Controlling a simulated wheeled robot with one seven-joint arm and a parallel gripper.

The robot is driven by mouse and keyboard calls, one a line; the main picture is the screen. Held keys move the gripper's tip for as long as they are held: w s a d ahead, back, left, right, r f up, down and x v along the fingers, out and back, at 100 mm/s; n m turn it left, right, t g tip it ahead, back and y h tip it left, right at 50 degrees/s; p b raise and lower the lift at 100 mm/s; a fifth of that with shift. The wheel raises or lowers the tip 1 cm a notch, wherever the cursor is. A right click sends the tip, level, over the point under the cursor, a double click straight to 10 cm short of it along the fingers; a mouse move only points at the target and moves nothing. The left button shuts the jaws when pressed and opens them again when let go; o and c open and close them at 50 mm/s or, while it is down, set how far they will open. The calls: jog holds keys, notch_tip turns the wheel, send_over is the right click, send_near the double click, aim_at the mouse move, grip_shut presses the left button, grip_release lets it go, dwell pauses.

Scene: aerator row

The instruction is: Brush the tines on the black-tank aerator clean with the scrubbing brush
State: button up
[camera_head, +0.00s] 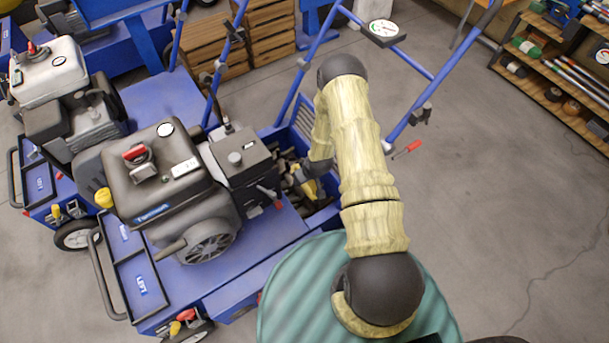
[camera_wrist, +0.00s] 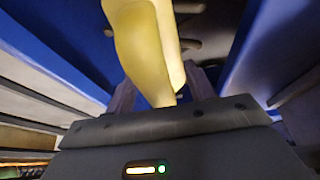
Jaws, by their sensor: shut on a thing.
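The black-tank aerator (camera_head: 158,185) stands left of centre in the head view, a blue machine with a black engine tank. Its dark tines (camera_head: 290,172) show partly in the open bay at its right end; their cleanliness is too small to tell. My gripper (camera_head: 316,182) reaches into this bay, partly hidden by my arm. It is shut on a yellow handle, which I take to be the scrubbing brush (camera_wrist: 146,48). The handle fills the upper middle of the wrist view. Its bristles are hidden, so I cannot tell whether they touch the tines.
A white-tank aerator (camera_head: 50,75) stands behind at the left. The black-tank aerator's blue handlebar (camera_head: 425,92) rises close to my arm. Wooden crates (camera_head: 268,35) stand at the back and a shelf (camera_head: 560,85) at the upper right. The floor (camera_head: 500,210) at right is clear.

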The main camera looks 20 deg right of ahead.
aim_at(297, 167)
jog(key=shift+f, duration=0.15)
jog(key=shift+w+a+b, duration=0.25)
jog(key=shift+w+b, duration=0.05)
jog(key=shift+w, duration=0.5)
jog(key=shift+w+a+b, duration=0.3)
jog(key=shift+w, duration=0.45)
jog(key=shift+w+a+b, duration=0.25)
jog(key=shift+w+b, duration=0.05)
jog(key=shift+w, duration=0.5)
jog(key=shift+s, duration=0.1)
jog(key=shift+s+d+p, duration=0.25)
jog(key=shift+s+p, duration=0.1)
jog(key=shift+s, duration=0.45)
jog(key=shift+s+d+p, duration=0.25)
jog(key=shift+s+p, duration=0.15)
jog(key=shift+s, duration=0.35)
jog(key=shift+s+d+p, duration=0.25)
jog(key=shift+s+p, duration=0.1)
jog(key=shift+s, duration=0.55)
jog(key=shift+f, duration=0.1)
